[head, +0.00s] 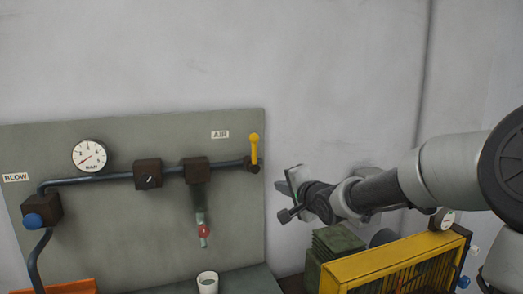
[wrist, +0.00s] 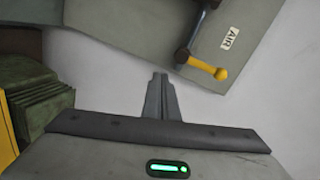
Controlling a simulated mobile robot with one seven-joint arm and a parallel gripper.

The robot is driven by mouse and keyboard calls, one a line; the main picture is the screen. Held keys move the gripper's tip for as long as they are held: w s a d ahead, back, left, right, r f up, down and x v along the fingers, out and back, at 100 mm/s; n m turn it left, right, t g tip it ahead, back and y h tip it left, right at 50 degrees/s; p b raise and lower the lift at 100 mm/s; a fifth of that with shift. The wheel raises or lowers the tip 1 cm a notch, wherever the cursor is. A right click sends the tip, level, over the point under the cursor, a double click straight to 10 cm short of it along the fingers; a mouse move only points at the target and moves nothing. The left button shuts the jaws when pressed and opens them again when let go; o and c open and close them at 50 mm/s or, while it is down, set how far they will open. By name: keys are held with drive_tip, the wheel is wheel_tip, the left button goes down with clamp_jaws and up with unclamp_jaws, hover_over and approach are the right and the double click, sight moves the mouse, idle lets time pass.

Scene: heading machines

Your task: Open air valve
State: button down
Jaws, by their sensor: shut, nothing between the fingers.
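The air valve is a yellow lever (head: 254,149) with a round knob on top. It stands upright at the right end of the dark pipe on the grey-green panel (head: 110,225), next to the AIR label (head: 220,134). In the wrist view the yellow lever (wrist: 207,67) shows tilted beside the AIR label (wrist: 230,38). My gripper (head: 285,182) is to the right of the lever and a little lower in the head view, apart from it. In the wrist view my gripper's fingers (wrist: 160,80) are together and empty, below and left of the lever's knob.
A pressure gauge (head: 90,155), dark blocks, a blue knob (head: 33,221) and a red-ended drain piece (head: 203,231) sit along the pipe. A white cup (head: 207,282) stands below. A yellow-framed machine (head: 395,262) and green box (head: 337,241) are under my arm. The wall above is clear.

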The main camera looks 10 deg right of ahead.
sight(254, 154)
drive_tip(key=w+d+r+m+t+y, duration=0.1)
drive_tip(key=d+r+m+t, duration=0.1)
drive_tip(key=r, duration=0.6)
drive_tip(key=shift+w+d+t, duration=0.15)
drive_tip(key=shift+d+t, duration=0.25)
drive_tip(key=shift+d, duration=0.3)
drive_tip(key=w+a, duration=0.6)
drive_tip(key=w, duration=0.3)
drive_tip(key=shift+w+a+b, duration=0.2)
drive_tip(key=shift+w+b, duration=0.15)
drive_tip(key=shift+w, duration=0.05)
